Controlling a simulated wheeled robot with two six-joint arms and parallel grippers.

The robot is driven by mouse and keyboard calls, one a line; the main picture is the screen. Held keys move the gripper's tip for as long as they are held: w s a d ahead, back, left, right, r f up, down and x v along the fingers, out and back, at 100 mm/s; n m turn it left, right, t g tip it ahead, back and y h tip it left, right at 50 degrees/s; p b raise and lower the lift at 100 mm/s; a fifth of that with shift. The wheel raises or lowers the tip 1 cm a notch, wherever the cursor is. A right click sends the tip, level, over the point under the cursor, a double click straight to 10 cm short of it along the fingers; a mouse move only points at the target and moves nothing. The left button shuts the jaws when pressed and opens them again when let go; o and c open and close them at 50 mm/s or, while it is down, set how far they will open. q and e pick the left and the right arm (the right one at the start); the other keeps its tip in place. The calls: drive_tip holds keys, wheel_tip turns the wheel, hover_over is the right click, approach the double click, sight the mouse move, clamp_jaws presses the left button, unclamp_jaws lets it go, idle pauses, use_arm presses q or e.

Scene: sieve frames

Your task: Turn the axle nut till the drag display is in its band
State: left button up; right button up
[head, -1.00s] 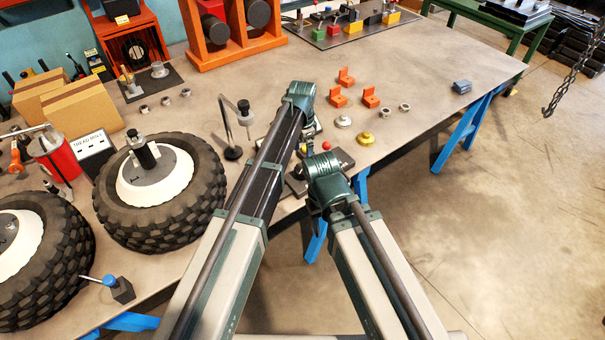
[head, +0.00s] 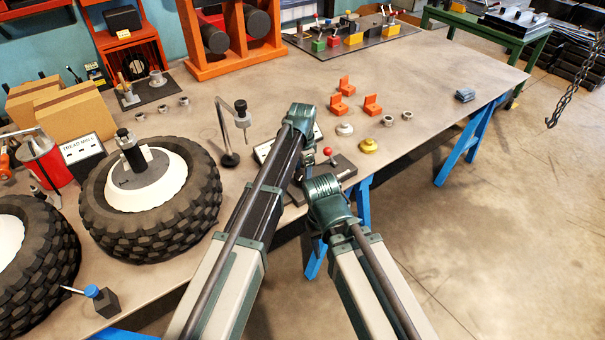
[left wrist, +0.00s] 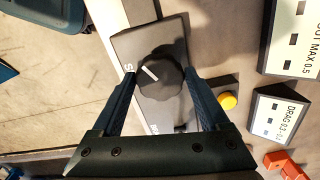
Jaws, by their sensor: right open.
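In the left wrist view a dark fluted knob (left wrist: 158,84) with a white pointer line sits on a grey box (left wrist: 125,45). My left gripper (left wrist: 162,74) has one finger on each side of the knob; I cannot tell whether they press on it. A DRAG display box (left wrist: 277,122) with a printed band and small dark windows lies to the right; its reading is too small to tell. I cannot be sure which part is the axle nut. In the head view my left arm covers the knob. My right gripper (head: 314,226) is mostly hidden under its wrist, over the table's front edge.
A large wheel (head: 150,225) with a white hub lies on the left of the table. A stand with a bent arm (head: 228,130) is near my left arm. A red-knobbed lever (head: 328,152), a yellow button (left wrist: 228,101) and orange brackets (head: 372,104) are close by. The table's right side is mostly clear.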

use_arm(q)
drive_tip(key=c, duration=0.9)
drive_tip(key=n, duration=0.5)
drive_tip(key=shift+n, duration=0.4)
drive_tip(key=n, duration=0.6)
drive_tip(key=shift+n, duration=0.3)
drive_tip(key=o, duration=1.3)
drive_tip(key=shift+o, duration=0.2)
